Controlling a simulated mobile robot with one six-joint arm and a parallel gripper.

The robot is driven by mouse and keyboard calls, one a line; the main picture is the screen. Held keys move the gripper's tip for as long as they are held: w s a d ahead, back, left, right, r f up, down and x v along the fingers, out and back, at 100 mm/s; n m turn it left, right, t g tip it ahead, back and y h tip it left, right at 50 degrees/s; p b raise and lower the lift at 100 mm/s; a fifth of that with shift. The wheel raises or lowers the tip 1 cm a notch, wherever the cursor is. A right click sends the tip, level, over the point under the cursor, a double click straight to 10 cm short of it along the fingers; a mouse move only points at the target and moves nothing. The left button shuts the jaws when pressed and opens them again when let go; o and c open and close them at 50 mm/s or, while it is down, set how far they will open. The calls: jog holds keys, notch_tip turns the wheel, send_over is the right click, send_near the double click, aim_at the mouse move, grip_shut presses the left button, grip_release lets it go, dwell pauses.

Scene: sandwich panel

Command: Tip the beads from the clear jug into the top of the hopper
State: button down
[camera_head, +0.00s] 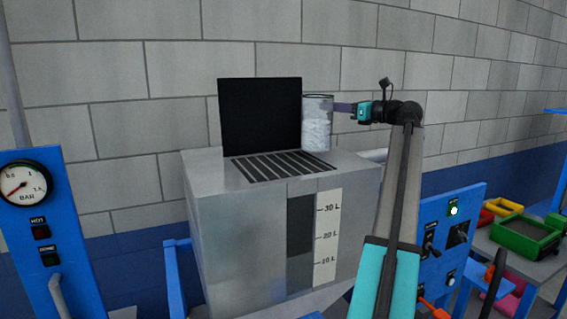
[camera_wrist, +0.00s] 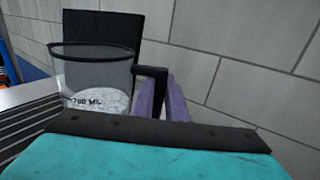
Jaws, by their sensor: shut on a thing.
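The clear jug (camera_head: 317,130) is upright above the right back part of the hopper top, with pale beads inside. In the wrist view the jug (camera_wrist: 85,75) shows a dark rim, a "700 ML" mark and beads in its lower part. My gripper (camera_head: 345,107) is shut on the jug's dark handle (camera_wrist: 152,72), with purple fingers around it. The hopper (camera_head: 235,240) is a grey metal box with a slotted grate (camera_head: 280,166) on top and a raised black lid or panel (camera_head: 260,115) behind it. I cannot tell whether the jug touches the hopper top.
A blue panel with a pressure gauge (camera_head: 23,184) stands at the left. A blue control panel (camera_head: 450,240) stands at the right, beside a table with coloured trays (camera_head: 525,235). A block wall (camera_head: 170,60) is behind. The hopper front has a litre scale (camera_head: 327,238).

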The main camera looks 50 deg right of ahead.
jog(key=shift+r, duration=0.1)
jog(key=shift+s+a+r+n, duration=0.1)
jog(key=shift+a+r+n, duration=0.2)
jog(key=shift+r+n, duration=0.2)
jog(key=shift+a+r+n, duration=0.25)
jog(key=shift+r+n, duration=0.15)
jog(key=shift+r, duration=0.15)
jog(key=shift+s+a+r+n+b, duration=0.1)
jog(key=shift+a+r+n+b, duration=0.25)
jog(key=shift+a+n, duration=0.25)
jog(key=shift+s+a+r+n+b, duration=0.1)
jog(key=shift+a+r+n+b, duration=0.1)
jog(key=shift+a+r+n, duration=0.35)
jog(key=a+r+n, duration=0.2)
jog(key=a+n, duration=0.4)
jog(key=shift+s+r+b, duration=0.15)
jog(key=shift+s+b, duration=0.15)
jog(key=shift+a+n, duration=0.15)
jog(key=shift+n, duration=0.2)
